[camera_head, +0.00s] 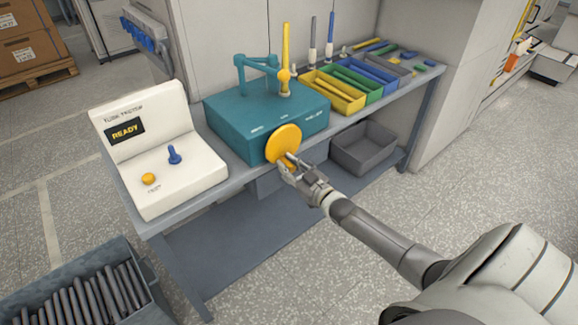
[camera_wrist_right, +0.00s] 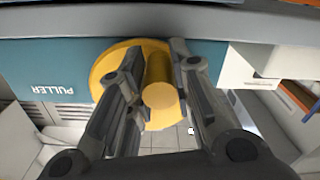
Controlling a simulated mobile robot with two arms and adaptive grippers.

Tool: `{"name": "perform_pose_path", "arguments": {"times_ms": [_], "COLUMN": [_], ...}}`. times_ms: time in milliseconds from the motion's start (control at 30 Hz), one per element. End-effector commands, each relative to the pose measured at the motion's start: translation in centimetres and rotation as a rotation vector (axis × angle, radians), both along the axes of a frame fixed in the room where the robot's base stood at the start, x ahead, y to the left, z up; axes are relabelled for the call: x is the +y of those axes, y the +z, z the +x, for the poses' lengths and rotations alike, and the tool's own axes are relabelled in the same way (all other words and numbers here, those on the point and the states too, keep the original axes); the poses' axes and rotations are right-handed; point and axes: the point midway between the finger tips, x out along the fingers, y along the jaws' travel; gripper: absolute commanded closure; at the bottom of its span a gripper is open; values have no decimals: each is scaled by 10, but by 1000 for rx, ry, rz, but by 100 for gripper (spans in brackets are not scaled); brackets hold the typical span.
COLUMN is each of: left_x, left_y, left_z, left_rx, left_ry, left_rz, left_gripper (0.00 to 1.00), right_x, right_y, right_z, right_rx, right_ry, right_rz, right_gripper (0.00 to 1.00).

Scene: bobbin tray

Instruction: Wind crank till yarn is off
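The crank is a round yellow disc (camera_head: 283,142) on the front of a teal box marked PULLER (camera_head: 232,122). Its yellow knob (camera_wrist_right: 160,85) sticks out toward my right wrist camera. My right gripper (camera_head: 284,169) is at the disc's lower edge; in the wrist view its two fingers lie on either side of the knob, close against it, and appear shut on it. A yellow upright tube (camera_head: 286,45) stands on the box beside a teal arm (camera_head: 256,62). I cannot make out separate yarn strands. My left gripper is not in view.
A white console (camera_head: 150,190) with a READY display (camera_head: 125,131), a blue lever and a yellow button stands left on the bench. Coloured trays (camera_head: 335,92) line the bench at right. A grey bin (camera_head: 365,148) sits below. A crate (camera_head: 150,280) of dark tubes stands front left.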

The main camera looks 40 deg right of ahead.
Motion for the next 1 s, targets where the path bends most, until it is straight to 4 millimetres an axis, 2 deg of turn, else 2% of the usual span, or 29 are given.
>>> {"name": "perform_pose_path", "arguments": {"times_ms": [33, 133, 367, 1000], "left_x": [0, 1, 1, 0], "left_y": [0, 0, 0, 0], "left_z": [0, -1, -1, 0], "left_rx": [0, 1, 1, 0], "left_ry": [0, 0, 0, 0], "left_rz": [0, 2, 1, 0], "left_gripper": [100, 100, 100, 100], "right_x": [0, 0, -1, -8], "right_y": [-1, -1, -2, -1], "right_z": [0, -1, -13, -105], "right_rx": [2, 2, 3, 2], "right_ry": [0, 0, 0, 0], "right_rz": [0, 0, 0, 1], "right_gripper": [67, 56, 56, 56]}}
